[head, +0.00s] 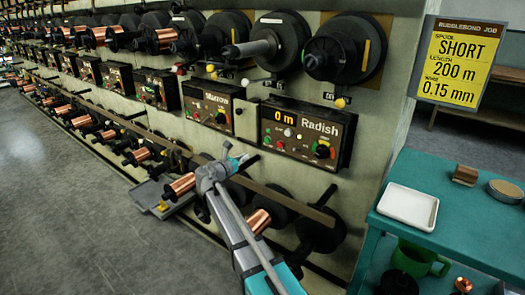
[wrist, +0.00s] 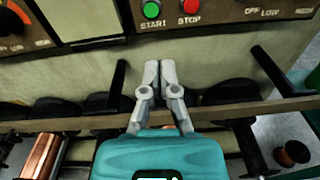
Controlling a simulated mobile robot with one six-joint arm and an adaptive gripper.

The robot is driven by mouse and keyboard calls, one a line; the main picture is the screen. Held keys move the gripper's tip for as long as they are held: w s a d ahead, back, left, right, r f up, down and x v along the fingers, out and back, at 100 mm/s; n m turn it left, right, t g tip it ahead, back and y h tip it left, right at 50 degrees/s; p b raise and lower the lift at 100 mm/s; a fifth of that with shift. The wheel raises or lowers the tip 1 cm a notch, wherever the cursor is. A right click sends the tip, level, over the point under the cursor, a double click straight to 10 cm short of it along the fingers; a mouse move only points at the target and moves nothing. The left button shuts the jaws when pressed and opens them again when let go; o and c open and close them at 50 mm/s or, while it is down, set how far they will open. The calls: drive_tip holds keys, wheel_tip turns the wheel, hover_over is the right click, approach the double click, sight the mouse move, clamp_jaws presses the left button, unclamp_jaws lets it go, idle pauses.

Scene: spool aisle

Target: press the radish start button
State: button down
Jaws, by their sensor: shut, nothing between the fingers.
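The Radish panel (head: 307,133) is a dark box on the machine wall, with a lit "0 m" display and a knob at its right. In the wrist view, a green start button (wrist: 151,9) labelled START sits at the top edge, left of a red stop button (wrist: 190,6). The panel's name is out of that view. My gripper (wrist: 160,72) is shut and empty, below the buttons and apart from them. In the head view my gripper (head: 236,158) is low and left of the Radish panel.
A neighbouring panel (head: 208,106) is to the left. A rail (wrist: 235,110) and several spools run below the panels. Black spools (head: 345,50) jut out above. A teal table (head: 450,235) with a white tray (head: 408,207) stands at right. The floor (head: 90,210) at left is clear.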

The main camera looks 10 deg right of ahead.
sight(265, 141)
drive_tip(key=shift+w+a+n+t, duration=0.4)
drive_tip(key=shift+a+n, duration=0.1)
drive_tip(key=shift+a, duration=0.1)
drive_tip(key=x, duration=1.4)
drive_tip(key=shift+f, duration=0.1)
